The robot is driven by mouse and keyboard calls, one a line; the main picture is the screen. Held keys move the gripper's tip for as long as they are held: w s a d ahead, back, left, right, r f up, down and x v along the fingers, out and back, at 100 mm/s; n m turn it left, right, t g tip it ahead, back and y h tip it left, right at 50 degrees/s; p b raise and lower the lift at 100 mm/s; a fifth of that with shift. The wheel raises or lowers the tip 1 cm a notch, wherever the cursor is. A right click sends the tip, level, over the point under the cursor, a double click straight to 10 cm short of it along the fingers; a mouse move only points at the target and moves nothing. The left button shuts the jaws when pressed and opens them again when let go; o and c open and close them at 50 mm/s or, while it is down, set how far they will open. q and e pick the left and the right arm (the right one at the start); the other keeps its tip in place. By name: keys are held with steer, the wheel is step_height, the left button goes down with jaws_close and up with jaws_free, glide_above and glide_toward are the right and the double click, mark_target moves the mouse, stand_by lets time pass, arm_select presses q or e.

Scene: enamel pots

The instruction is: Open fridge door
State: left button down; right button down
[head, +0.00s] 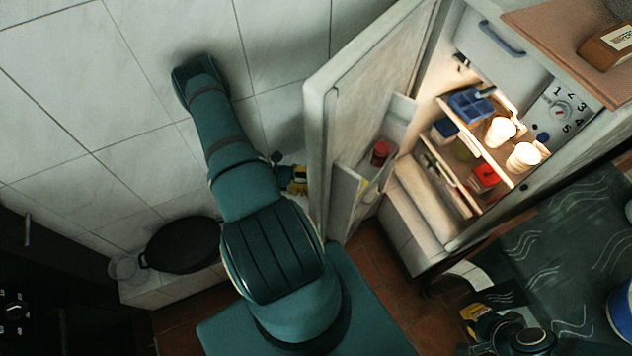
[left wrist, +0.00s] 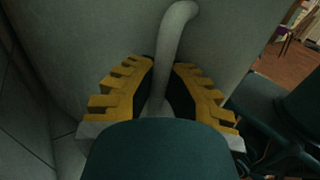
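The fridge door (head: 322,135) stands swung wide open to the left of the lit fridge body (head: 440,200). Its shelved inner side faces the fridge. My left gripper (head: 297,178) is at the outer side of the door, partly hidden by my arm. In the left wrist view the pale curved door handle (left wrist: 172,40) runs between the yellow-and-black fingers of my left gripper (left wrist: 163,75), which close in on it from both sides. My right gripper (head: 488,312) is low at the right, over the dark patterned surface; its finger gap is unclear.
Inside the fridge are white cups (head: 500,131), a blue container (head: 470,104) and a red item (head: 486,174). A black pan (head: 183,245) sits on a ledge behind my left arm. A tiled wall (head: 60,100) stands left of the door. A blue pot (head: 622,312) is at the right edge.

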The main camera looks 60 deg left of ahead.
arm_select(q)
steer(key=shift+s+f, duration=0.15)
steer(key=shift+s, duration=0.15)
steer(key=c, duration=1)
jaws_free()
steer(key=shift+w, duration=0.1)
steer(key=v, duration=0.7)
steer(key=shift+s, duration=0.25)
steer(key=shift+a, duration=0.1)
